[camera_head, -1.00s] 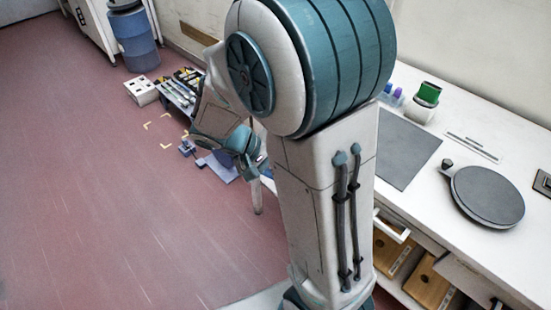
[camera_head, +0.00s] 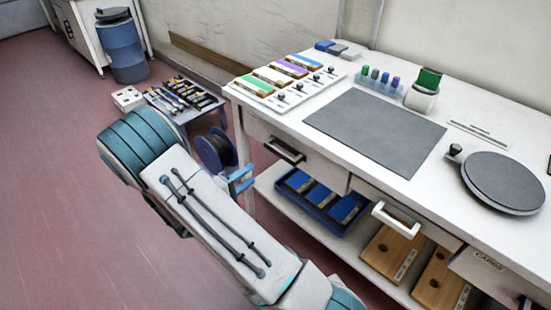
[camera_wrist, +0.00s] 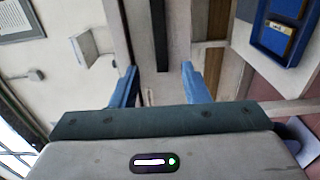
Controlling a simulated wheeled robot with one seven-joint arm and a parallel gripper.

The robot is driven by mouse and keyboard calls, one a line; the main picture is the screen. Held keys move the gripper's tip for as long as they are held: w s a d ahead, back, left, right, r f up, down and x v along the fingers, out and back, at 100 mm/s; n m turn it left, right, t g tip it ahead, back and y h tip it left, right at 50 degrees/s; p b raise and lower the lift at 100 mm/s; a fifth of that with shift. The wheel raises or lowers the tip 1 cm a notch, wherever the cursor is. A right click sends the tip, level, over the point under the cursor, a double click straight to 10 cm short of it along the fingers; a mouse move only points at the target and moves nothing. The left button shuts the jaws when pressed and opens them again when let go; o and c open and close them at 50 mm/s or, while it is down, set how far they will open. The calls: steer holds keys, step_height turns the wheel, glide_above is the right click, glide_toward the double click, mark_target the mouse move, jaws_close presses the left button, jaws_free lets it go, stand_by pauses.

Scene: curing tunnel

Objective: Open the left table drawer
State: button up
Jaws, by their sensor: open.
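The left table drawer (camera_head: 318,171) is a pale front under the left part of the white table (camera_head: 300,122). It looks shut. Its dark bar handle (camera_head: 285,150) is near the front's left end. My gripper (camera_head: 241,180), with blue fingers, is to the left of and a little below that handle, apart from it. In the wrist view the two fingers of my gripper (camera_wrist: 160,86) stand wide apart with nothing between them. A dark bar shows beyond them there; I cannot tell whether it is the handle.
A second drawer has a white handle (camera_head: 397,220) further right. A blue tray (camera_head: 317,202) of boxes and wooden boxes are on the lower shelf. Red floor at left is open.

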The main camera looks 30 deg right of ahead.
mark_target(278, 154)
steer(key=x, duration=1.2)
steer(key=shift+d+p, duration=0.2)
steer(key=shift+p, duration=0.1)
steer(key=shift+a, duration=0.1)
jaws_close()
